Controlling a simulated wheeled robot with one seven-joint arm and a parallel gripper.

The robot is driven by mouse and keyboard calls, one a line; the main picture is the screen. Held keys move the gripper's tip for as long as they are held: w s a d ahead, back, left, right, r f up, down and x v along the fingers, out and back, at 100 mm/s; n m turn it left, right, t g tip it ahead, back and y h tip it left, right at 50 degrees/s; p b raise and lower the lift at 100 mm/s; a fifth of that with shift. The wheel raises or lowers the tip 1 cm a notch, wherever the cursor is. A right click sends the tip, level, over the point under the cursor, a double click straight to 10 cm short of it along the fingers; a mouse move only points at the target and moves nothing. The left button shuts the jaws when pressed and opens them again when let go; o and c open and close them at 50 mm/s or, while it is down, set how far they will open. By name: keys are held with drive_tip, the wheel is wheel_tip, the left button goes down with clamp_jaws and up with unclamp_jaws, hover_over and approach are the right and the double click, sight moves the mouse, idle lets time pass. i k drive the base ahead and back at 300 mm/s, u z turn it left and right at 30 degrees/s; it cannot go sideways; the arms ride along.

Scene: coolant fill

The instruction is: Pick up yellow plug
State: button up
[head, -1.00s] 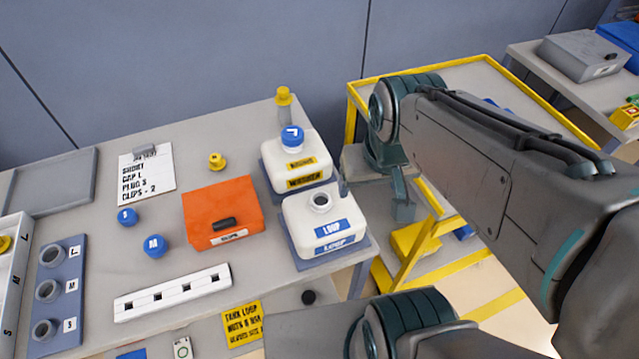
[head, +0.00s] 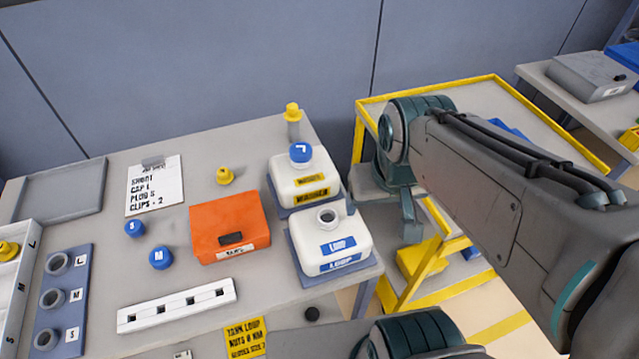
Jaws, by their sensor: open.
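A small yellow plug (head: 225,176) stands on the grey workbench, behind the orange box. A second yellow plug-like piece (head: 293,112) sits on top of a grey post at the bench's back edge. A third yellow piece (head: 8,250) lies in the white tray at the far left, partly cut off. My gripper (head: 381,212) points down beside the bench's right edge, right of the white tanks. Its fingers are apart and nothing shows between them. It is well to the right of all the yellow pieces.
Two white tanks (head: 331,245) stand between my gripper and the nearest plug; the rear one has a blue cap (head: 300,152). An orange box (head: 229,227), blue caps (head: 160,257), a white slotted strip (head: 178,305) and a note sheet (head: 154,187) occupy the bench. A yellow-railed cart (head: 440,93) stands right.

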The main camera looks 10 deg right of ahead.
sight(225, 177)
drive_tip(key=k, duration=1)
drive_tip(key=u, duration=1.3)
drive_tip(key=i, duration=0.95)
drive_tip(key=z, duration=0.9)
